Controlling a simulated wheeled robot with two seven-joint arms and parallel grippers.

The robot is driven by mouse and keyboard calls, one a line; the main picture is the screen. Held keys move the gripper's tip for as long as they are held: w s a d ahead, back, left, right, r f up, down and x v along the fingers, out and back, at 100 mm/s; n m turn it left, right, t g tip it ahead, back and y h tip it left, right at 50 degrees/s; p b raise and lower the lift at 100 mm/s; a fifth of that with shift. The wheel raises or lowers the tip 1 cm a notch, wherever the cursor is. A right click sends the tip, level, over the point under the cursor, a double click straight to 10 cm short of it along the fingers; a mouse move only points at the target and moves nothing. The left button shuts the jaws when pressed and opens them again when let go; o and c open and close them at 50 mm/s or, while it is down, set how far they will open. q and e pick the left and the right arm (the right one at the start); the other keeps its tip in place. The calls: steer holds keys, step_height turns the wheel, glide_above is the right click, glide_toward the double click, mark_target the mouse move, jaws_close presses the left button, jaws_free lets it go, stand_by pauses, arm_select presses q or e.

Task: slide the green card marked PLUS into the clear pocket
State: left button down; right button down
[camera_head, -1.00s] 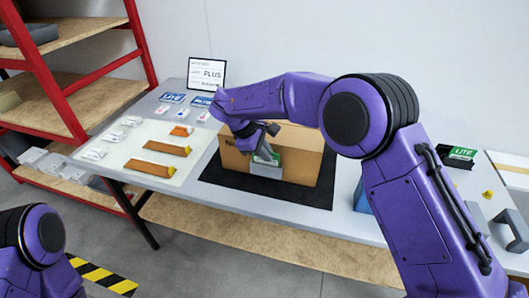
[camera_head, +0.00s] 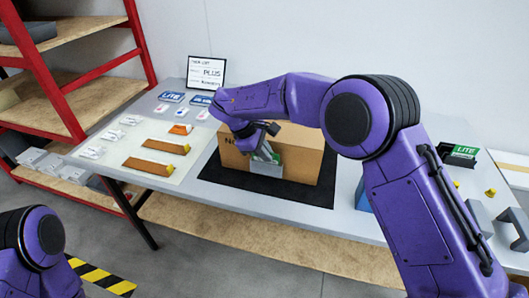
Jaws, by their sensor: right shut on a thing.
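My right gripper (camera_head: 266,138) is shut on a green card (camera_head: 268,152) and holds it at the front of a cardboard box (camera_head: 304,160). The card's marking is too small and covered to read. A grey pocket (camera_head: 266,167) sits on the box's front face, right below the card. The card's lower edge is at the pocket's mouth; I cannot tell how deep it is in. My left gripper is out of view; only part of my left arm shows at lower left.
The box stands on a black mat (camera_head: 215,174) on the grey table. At left, a pale mat (camera_head: 119,165) holds orange-brown blocks and small white parts. A sign (camera_head: 206,72) stands behind. A green LITE card (camera_head: 462,152) and grey handles lie at right.

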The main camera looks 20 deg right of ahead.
steer(key=c, duration=1.2)
jaws_free()
steer(key=shift+r, duration=0.15)
steer(key=shift+s+a+r+p, duration=0.2)
steer(key=shift+s+r+p, duration=0.1)
steer(key=shift+r, duration=0.75)
steer(key=shift+s+a+r+p, duration=0.15)
steer(key=shift+s+r, duration=0.2)
steer(key=shift+r, duration=0.75)
steer(key=shift+s+a+r+p, duration=0.2)
steer(key=shift+s+r+p, duration=0.1)
steer(key=shift+r, duration=0.75)
